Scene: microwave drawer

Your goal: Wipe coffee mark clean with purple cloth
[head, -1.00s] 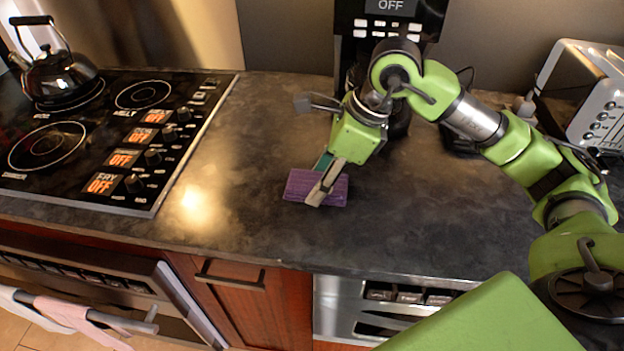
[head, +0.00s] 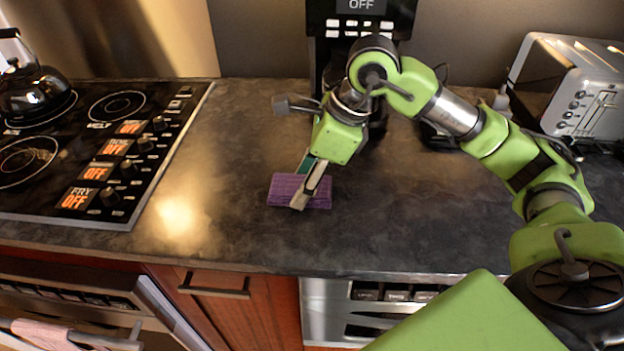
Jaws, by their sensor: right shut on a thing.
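The purple cloth (head: 283,190) is a folded, ribbed pad on the dark stone counter (head: 225,130), in the middle of the head view. My right gripper (head: 302,200) reaches down onto it from the upper right and is shut on it. The cloth lies flat, apparently touching the counter. I cannot make out a coffee mark; it may be hidden under the cloth or behind my arm. My left gripper is not in view.
A black stove top (head: 95,150) with a kettle (head: 35,85) is at the left. A coffee machine (head: 362,25) stands behind my right arm. A silver toaster (head: 570,90) is at the back right. The counter between stove and cloth is clear.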

